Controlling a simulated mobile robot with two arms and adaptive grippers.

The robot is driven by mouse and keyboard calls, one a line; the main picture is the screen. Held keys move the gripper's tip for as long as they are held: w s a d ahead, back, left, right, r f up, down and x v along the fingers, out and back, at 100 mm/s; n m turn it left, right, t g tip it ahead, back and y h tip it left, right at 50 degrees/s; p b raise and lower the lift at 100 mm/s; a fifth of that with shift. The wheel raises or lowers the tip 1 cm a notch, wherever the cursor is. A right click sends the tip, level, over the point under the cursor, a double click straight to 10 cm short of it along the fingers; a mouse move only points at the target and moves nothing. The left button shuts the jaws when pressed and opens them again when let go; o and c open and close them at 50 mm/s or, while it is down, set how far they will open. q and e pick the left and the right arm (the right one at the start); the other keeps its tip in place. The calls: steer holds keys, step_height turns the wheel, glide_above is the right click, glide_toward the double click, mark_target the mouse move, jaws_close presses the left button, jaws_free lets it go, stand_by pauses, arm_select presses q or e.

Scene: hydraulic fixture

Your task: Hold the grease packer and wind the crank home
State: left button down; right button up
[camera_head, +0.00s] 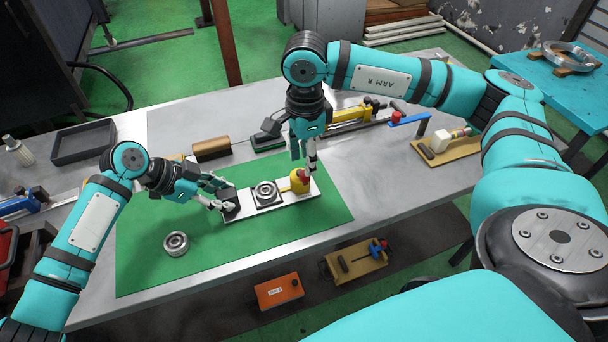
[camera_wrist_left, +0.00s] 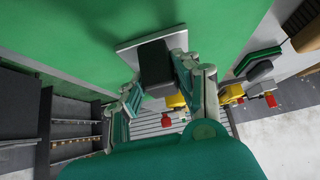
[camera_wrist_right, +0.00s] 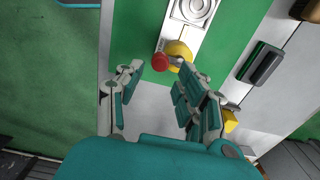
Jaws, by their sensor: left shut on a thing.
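The grease packer is a pale base plate (camera_head: 293,198) lying on the green mat, with a black block (camera_wrist_left: 155,62) at its left end. A bearing ring sits in its square middle seat (camera_head: 266,194). At its right end is a yellow housing (camera_head: 298,182) with a red crank knob (camera_wrist_right: 160,62). My left gripper (camera_head: 227,194) is shut on the black block, one finger on each side. My right gripper (camera_head: 308,165) is above the yellow end, fingers pointing down. In the right wrist view its fingers are apart, with the red knob near the fingertips; contact cannot be told.
A loose bearing ring (camera_head: 176,243) stands on the green mat (camera_head: 140,260). Behind the packer are a brown cylinder (camera_head: 211,149), a black-and-green tool (camera_head: 268,140) and a yellow tool (camera_head: 350,114). A grey tray (camera_head: 83,142) is at left. The mat's front is clear.

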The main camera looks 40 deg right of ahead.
mark_target(303, 174)
steer(key=shift+f, duration=2.2)
steer(key=n, duration=1)
jaws_close()
